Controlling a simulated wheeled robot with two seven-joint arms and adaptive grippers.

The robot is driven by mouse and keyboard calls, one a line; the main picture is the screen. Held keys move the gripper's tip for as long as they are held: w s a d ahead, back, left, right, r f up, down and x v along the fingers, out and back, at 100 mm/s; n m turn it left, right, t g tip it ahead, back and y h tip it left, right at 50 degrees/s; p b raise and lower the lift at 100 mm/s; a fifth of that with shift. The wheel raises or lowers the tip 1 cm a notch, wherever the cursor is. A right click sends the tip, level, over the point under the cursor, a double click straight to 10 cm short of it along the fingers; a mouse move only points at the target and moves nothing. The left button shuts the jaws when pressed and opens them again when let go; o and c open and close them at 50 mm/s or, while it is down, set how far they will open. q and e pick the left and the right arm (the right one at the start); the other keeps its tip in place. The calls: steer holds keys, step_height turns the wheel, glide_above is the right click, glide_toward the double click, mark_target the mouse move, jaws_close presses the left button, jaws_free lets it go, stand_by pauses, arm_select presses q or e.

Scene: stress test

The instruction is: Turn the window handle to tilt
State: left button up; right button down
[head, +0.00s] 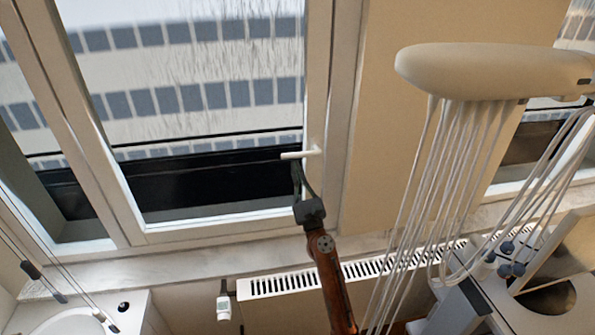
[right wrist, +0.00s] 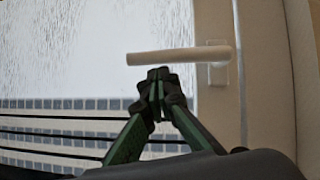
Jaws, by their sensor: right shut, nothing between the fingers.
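The white window handle (head: 300,154) sits on the right side of the window frame, with its lever horizontal and pointing left. In the right wrist view the lever (right wrist: 178,57) runs left from its base plate across the glass. My right gripper (head: 297,168) is just below the lever. In the right wrist view its fingertips (right wrist: 157,76) are shut together with nothing between them, close under the middle of the lever. I cannot tell whether they touch it. My left gripper is not in view.
The window frame (head: 343,110) is white, with a sill (head: 180,262) and a white radiator (head: 290,283) below. A large beige overhead unit (head: 490,72) with many hanging white hoses (head: 440,190) stands to the right of my arm. A small white basin unit is at the lower left.

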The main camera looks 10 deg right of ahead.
steer(key=shift+a+r, duration=0.2)
steer(key=shift+r, duration=0.15)
stand_by(0.6)
steer(key=s+f+b, duration=0.4)
steer(key=s+f, duration=0.5)
steer(key=shift+f, duration=0.2)
steer(key=shift+d, duration=0.1)
